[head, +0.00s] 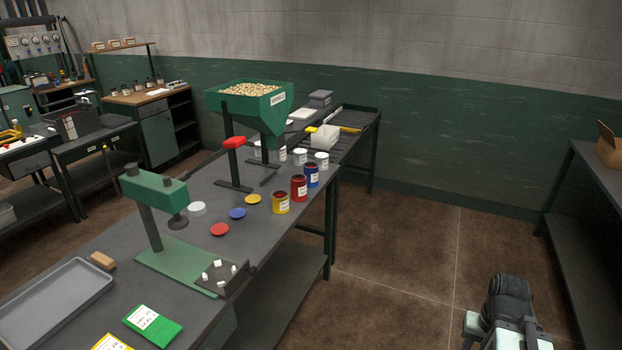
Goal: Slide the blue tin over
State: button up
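The blue tin (311,176) stands upright near the right edge of the long grey workbench, with a white label on its side. A red tin (299,188) stands close in front of it, and a yellow tin (280,203) stands nearer still. White tins (322,160) stand just behind the blue tin. Part of my arm shows at the bottom right, over the floor and well away from the bench. My gripper's fingers cannot be made out there.
A green hopper (250,102) full of pale pieces stands behind the tins. A blue lid (237,213), a red lid (219,230) and a yellow lid (253,199) lie left of them. A green press (155,190) stands nearer. Floor right of the bench is clear.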

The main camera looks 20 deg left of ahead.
aim_at(311, 175)
jog(key=z, duration=0.15)
jog(key=i, duration=2.65)
jog(key=u, duration=3.25)
